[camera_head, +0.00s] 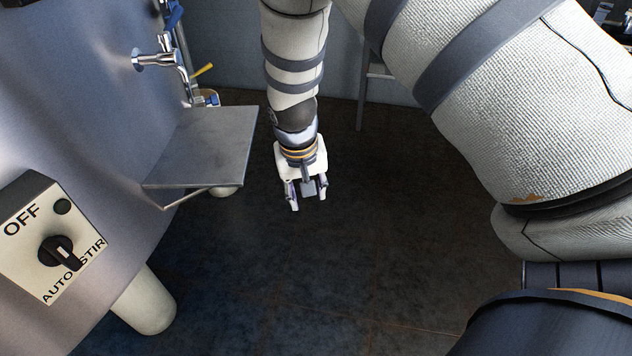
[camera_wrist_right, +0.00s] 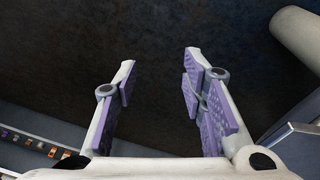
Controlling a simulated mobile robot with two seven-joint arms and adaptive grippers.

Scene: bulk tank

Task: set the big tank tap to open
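The tank tap (camera_head: 160,57) is a chrome tap sticking out from the side of the big metal tank (camera_head: 90,90), at the upper left of the head view. A lever and spout show on it, but I cannot tell how its handle is set. My right gripper (camera_head: 309,200) points down, to the right of the tap and apart from it, over the dark floor. In the wrist view the right gripper (camera_wrist_right: 160,62) has its purple-padded fingers spread with nothing between them. My left gripper is in neither view.
A grey metal shelf (camera_head: 205,148) juts from the tank below the tap. A switch box (camera_head: 55,238) with a black knob is on the tank at lower left. A pale tank leg (camera_head: 145,302) stands below; one also shows in the wrist view (camera_wrist_right: 298,35). The floor (camera_head: 330,270) is clear.

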